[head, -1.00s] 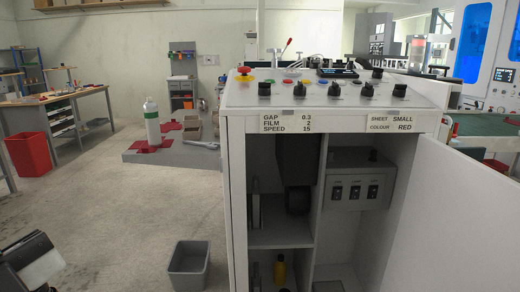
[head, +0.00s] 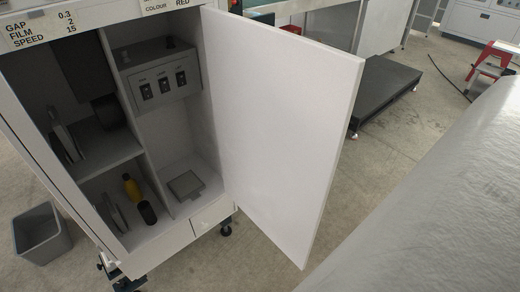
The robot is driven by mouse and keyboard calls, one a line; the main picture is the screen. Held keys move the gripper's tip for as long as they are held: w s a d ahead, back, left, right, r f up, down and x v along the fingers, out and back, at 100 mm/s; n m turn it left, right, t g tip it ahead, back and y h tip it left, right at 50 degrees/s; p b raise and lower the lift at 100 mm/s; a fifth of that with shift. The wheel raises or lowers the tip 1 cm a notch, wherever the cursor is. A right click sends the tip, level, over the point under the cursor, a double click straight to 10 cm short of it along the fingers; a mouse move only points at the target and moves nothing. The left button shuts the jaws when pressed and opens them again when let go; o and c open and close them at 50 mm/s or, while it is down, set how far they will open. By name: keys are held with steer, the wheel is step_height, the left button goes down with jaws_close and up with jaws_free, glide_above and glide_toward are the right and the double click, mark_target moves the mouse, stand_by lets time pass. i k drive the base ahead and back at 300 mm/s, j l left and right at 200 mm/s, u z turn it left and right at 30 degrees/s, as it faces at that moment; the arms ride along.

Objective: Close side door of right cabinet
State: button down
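The cabinet (head: 112,262) stands at the left of the head view with its front open. Its white side door (head: 275,125) stands wide open, hinged at the right side of the opening. The free edge of the door points out toward the lower right, well away from the cabinet. My gripper is not in view, and nothing is seen touching the door.
A grey bin (head: 40,235) stands on the floor left of the cabinet. A low dark platform (head: 385,90) lies behind the door, and a red step stool (head: 492,62) stands at the upper right. Bare floor shows below the door.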

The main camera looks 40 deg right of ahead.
mark_target(284, 102)
steer(key=l, duration=0.45)
steer(key=k+l+u, duration=0.15)
steer(key=l, duration=0.7)
steer(key=k+l+u, duration=0.15)
steer(key=l, duration=0.25)
steer(key=k+l, duration=0.1)
steer(key=l, duration=0.35)
steer(key=k+l+u, duration=0.15)
steer(key=l, duration=0.65)
steer(key=k+l+z, duration=0.2)
steer(key=k+l, duration=0.15)
steer(key=k, duration=0.2)
steer(key=k+l+z, duration=0.15)
steer(key=k+l, duration=0.3)
